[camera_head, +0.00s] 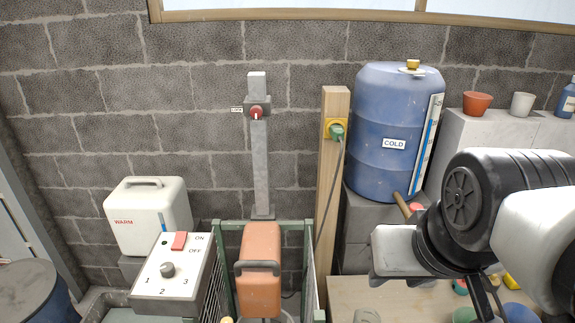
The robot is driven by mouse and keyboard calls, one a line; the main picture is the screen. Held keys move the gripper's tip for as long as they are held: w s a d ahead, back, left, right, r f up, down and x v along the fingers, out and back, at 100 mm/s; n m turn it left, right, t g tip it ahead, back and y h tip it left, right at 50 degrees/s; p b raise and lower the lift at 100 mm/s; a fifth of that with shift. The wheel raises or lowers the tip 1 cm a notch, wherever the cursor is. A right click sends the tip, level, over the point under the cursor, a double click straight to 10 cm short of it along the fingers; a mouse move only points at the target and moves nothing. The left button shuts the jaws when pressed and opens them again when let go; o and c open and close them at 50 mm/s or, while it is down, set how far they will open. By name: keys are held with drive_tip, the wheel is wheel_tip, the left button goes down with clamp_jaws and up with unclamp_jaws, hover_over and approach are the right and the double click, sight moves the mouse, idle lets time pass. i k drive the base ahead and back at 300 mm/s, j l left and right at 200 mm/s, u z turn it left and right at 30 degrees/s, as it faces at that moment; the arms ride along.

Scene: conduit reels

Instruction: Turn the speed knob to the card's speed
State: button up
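The speed knob (168,269) is a small grey round knob on the sloping white face of a control box (145,285) at the lower left. The numbers 1, 2 and 3 stand around its lower side. Its pointer is too small to read. A red switch (179,241) sits above it, beside the words ON and OFF. I cannot make out a card showing a speed. My arm (470,215) is at the right, well away from the knob. Its grey end part (398,250) shows, but I cannot make out the fingers. Nothing touches the knob.
An orange machine part (261,270) with a grey handle stands between green posts, right of the box. A white WARM container (149,216) is behind the box. A blue COLD barrel (385,165) stands at the back right. A wooden post (330,190) carries a cable.

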sight(167, 271)
drive_tip(key=l+z, duration=0.5)
drive_tip(key=z, duration=0.4)
drive_tip(key=l+u, duration=0.2)
drive_tip(key=u, duration=2.3)
drive_tip(key=j+z, duration=0.1)
drive_tip(key=z, duration=0.3)
drive_tip(key=i+j+z, duration=0.15)
drive_tip(key=j+z, duration=0.15)
drive_tip(key=i+j+z, duration=0.1)
drive_tip(key=j+z, duration=0.2)
drive_tip(key=i+j+z, duration=0.1)
drive_tip(key=j+z, duration=0.3)
drive_tip(key=j, duration=0.5)
drive_tip(key=i+j+z, duration=0.1)
drive_tip(key=j, duration=0.45)
